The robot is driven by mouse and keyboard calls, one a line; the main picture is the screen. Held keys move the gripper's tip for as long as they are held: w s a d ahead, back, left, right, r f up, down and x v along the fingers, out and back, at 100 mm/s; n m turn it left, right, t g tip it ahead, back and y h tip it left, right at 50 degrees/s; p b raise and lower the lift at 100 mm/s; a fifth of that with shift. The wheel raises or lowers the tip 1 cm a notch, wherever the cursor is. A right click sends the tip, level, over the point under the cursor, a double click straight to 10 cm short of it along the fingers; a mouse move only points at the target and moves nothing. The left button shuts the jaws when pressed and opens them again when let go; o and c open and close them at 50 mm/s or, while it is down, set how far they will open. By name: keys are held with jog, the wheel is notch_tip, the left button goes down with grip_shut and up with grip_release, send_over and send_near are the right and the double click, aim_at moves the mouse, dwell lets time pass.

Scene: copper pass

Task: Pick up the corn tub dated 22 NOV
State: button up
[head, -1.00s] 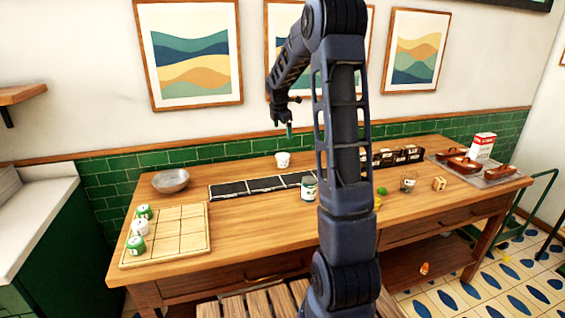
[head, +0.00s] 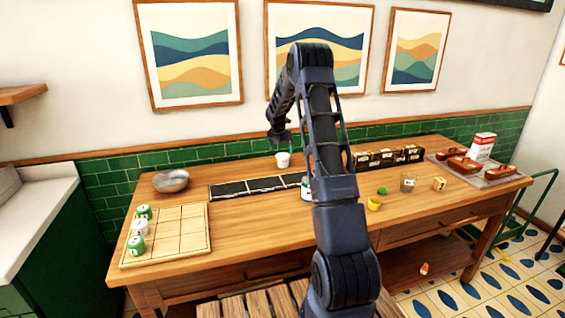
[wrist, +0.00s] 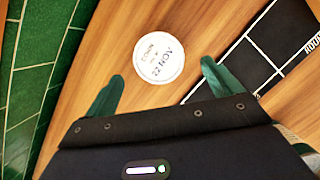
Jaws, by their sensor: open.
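The corn tub (head: 283,160) is a small white tub standing at the back of the wooden table. In the wrist view its round white lid (wrist: 158,52) reads "CORN" and "22 NOV". My gripper (head: 283,146) is right above the tub in the head view. In the wrist view my gripper (wrist: 161,73) is open, with its two green fingers pointing toward the lid, one at each side of its lower part. Nothing is between the fingers, and I see no contact with the tub.
A black sectioned strip (head: 232,190) lies just in front of the tub. A green-labelled jar (head: 305,188) stands nearer, partly behind my arm. A metal bowl (head: 171,181) is to the left. The green tiled wall (head: 120,180) is close behind.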

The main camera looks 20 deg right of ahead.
aim_at(282, 155)
jog(key=x, duration=0.8)
jog(key=shift+w, duration=0.1)
jog(key=c, duration=1.1)
